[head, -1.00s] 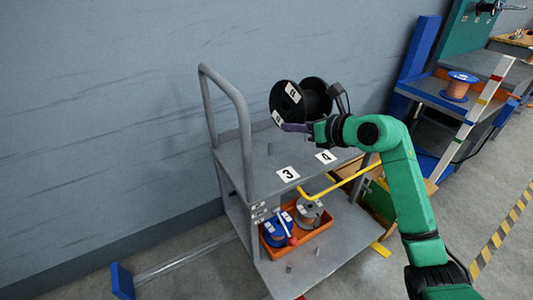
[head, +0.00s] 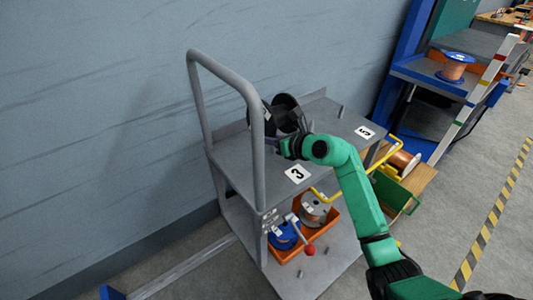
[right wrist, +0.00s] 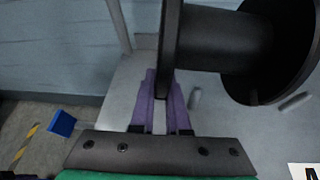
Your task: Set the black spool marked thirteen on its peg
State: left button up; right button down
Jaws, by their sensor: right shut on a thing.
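The black spool (head: 288,108) is held above the grey cart's top shelf, partly behind the cart's handle. Its number cannot be read now. My right gripper (head: 275,143) is shut on the rim of one flange; the right wrist view shows the purple fingers (right wrist: 160,105) on both sides of that flange, with the spool's core (right wrist: 225,40) lying sideways. A short peg (head: 341,112) stands on the shelf right of the spool. The right wrist view shows a peg (right wrist: 195,97) below the core and another (right wrist: 293,101) below the far flange. My left gripper is out of view.
The cart handle (head: 196,100) rises close to the spool on the left. A "3" label (head: 297,173) and another label (head: 364,132) lie along the shelf's front. The lower shelf holds an orange tray (head: 327,224) with blue and grey spools. A copper spool (head: 456,66) stands at right.

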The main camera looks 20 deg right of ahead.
notch_tip(320, 180, down, 4)
jog(key=shift+f+b, duration=0.15)
jog(key=shift+b, duration=0.4)
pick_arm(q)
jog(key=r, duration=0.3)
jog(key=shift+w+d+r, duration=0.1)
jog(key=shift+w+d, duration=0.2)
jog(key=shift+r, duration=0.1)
pick_arm(e)
jog(key=shift+f, duration=0.15)
jog(key=c, duration=0.9)
grip_release()
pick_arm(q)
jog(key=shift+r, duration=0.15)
